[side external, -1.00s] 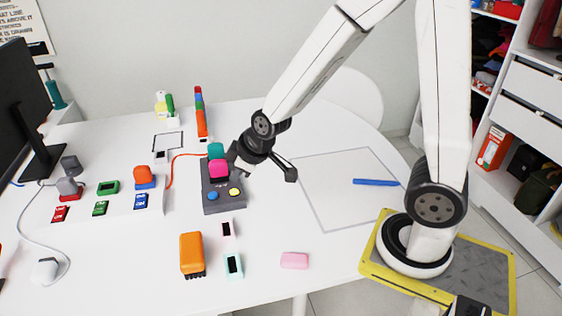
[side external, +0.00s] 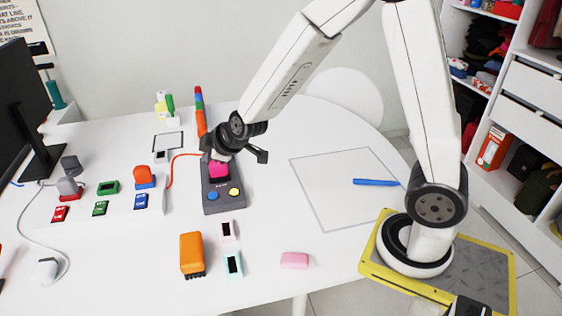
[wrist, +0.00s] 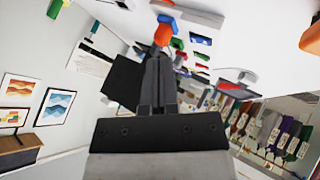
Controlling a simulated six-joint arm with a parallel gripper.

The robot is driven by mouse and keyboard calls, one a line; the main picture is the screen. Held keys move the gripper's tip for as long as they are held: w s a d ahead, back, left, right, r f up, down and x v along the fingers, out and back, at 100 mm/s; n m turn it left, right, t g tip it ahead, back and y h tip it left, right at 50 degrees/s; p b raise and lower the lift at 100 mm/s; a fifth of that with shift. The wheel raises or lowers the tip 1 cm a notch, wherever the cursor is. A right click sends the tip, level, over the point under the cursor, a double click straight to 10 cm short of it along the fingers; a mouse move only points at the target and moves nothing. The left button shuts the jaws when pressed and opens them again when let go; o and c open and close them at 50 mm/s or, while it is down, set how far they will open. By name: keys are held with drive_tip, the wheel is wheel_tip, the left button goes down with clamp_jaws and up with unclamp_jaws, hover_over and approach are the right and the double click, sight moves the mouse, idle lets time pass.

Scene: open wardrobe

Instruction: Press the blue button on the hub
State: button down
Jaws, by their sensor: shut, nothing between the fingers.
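The hub is a dark grey box (side external: 211,208) on the white table in the side view. Its near end carries a round blue button (side external: 213,196) on the left and a yellow button (side external: 234,192) on the right. I cannot make out the blue button in the wrist view.
An orange block (side external: 192,253), small pink and mint pieces, and a pink eraser-like block (side external: 294,260) lie in front of the hub. A red cable (side external: 172,170) runs to its left.

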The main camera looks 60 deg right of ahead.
sight(216, 195)
drive_tip(key=shift+f, duration=0.1)
drive_tip(key=shift+f, duration=4.35)
drive_tip(key=shift+f, duration=0.8)
drive_tip(key=shift+r, duration=0.85)
idle(0.3)
drive_tip(key=shift+r, duration=2.5)
